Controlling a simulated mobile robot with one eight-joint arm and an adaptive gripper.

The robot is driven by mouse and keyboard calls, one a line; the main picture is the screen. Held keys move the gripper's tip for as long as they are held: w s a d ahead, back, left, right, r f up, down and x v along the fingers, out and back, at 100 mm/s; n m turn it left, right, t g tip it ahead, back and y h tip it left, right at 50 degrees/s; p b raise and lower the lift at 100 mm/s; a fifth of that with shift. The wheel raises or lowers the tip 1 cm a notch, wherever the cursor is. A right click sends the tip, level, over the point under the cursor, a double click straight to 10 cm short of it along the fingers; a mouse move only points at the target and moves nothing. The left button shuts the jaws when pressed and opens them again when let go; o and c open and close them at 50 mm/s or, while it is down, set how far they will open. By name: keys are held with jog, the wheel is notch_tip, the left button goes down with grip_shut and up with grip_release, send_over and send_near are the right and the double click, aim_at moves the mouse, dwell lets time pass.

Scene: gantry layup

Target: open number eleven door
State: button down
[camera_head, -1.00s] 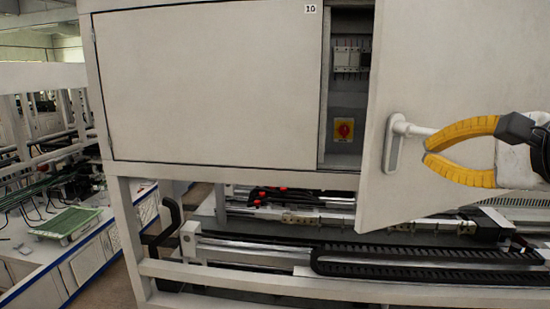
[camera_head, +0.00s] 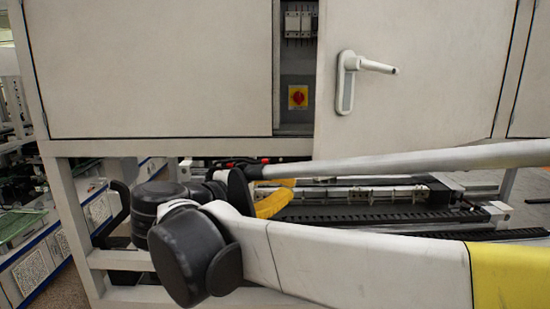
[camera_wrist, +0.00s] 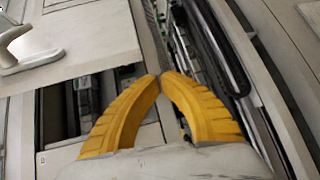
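The cabinet door with the lever handle (camera_head: 425,75) stands ajar, swung out a little at its left edge. No number is readable on it now. Its white lever handle (camera_head: 365,66) sits near the left edge and points right; it also shows at the upper left of the wrist view (camera_wrist: 22,42). My gripper's yellow fingers are below the door in the head view, mostly hidden by my arm. In the wrist view my gripper (camera_wrist: 160,76) has its fingertips together with nothing between them, apart from the handle.
The gap shows breakers (camera_head: 299,24) and a red switch on a yellow plate (camera_head: 298,97). A closed door panel (camera_head: 150,70) is at left. Below are the frame's rail (camera_head: 115,260) and black cable chain (camera_head: 350,214). My arm crosses the lower foreground.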

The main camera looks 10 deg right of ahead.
jog(key=a+r+t+h+p, duration=0.1)
jog(key=a+r+h, duration=0.1)
jog(key=a+r, duration=0.3)
jog(key=w+d+r+p, duration=0.1)
jog(key=w+d+p, duration=0.1)
jog(key=d, duration=0.8)
jog(key=shift+w+r+p, duration=0.15)
jog(key=shift+r+p, duration=0.15)
jog(key=shift+p, duration=0.5)
jog(key=shift+s, duration=0.2)
